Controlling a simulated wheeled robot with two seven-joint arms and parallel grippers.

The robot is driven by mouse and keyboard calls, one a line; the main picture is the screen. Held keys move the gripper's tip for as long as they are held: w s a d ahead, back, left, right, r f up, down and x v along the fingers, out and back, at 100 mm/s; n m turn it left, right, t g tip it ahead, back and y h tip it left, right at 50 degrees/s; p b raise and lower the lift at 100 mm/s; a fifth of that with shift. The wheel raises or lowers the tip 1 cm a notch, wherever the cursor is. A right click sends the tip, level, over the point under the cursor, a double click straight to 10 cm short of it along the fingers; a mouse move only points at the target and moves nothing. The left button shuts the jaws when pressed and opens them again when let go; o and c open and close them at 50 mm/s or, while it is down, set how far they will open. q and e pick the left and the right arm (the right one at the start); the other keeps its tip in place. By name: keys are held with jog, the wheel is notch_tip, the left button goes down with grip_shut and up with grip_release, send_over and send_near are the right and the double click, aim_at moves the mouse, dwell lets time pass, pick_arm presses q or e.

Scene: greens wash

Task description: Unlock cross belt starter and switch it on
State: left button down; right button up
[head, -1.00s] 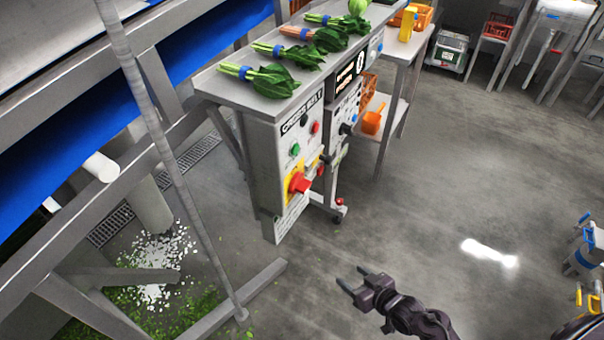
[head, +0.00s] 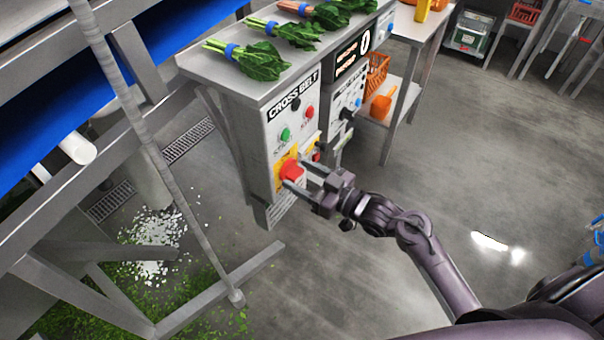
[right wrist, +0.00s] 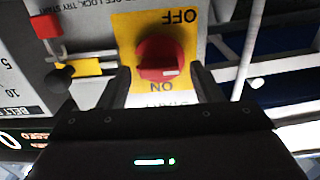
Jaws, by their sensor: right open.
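The cross belt starter box (head: 270,150) is a grey cabinet labelled CROSS BELT, with a green button (head: 285,134) and a red button (head: 309,112). Below them is a red rotary switch (head: 291,171) on a yellow plate. In the right wrist view the red switch (right wrist: 162,57) lies between the finger tips, with OFF and ON printed on its plate. My right gripper (head: 298,177) is open around or just in front of the switch; contact cannot be told. A red padlock-like piece (right wrist: 45,27) sits beside the plate, apart from the switch. My left gripper is not in view.
Bundles of greens (head: 262,62) lie on the shelf above the box. A neighbouring control panel (head: 347,95) stands close on the right. A slanted metal post (head: 165,170) rises at the left. The floor (head: 400,170) on the right is clear.

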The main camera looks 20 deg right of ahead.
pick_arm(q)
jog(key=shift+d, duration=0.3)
pick_arm(e)
jog(key=shift+w+a, duration=0.15)
jog(key=shift+w, duration=0.05)
jog(key=c, duration=1)
jog(key=shift+r+m+p, duration=0.2)
jog(key=shift+m+p, duration=0.6)
jog(key=shift+p, duration=0.35)
jog(key=m+p, duration=0.3)
jog(key=shift+p, duration=0.3)
jog(key=m+p, duration=0.2)
jog(key=m, duration=0.1)
jog(key=shift+w, duration=0.1)
jog(key=m+p, duration=0.4)
jog(key=m, duration=0.1)
jog(key=shift+d+f+m, duration=0.15)
jog(key=shift+d+m, duration=0.05)
jog(key=shift+m, duration=0.1)
pick_arm(q)
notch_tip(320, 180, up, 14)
jog(key=p, duration=0.2)
pick_arm(e)
jog(key=shift+f+m, duration=0.15)
jog(key=shift+m, duration=1)
jog(key=shift+f+m, duration=0.1)
jog(key=shift+m, duration=1.05)
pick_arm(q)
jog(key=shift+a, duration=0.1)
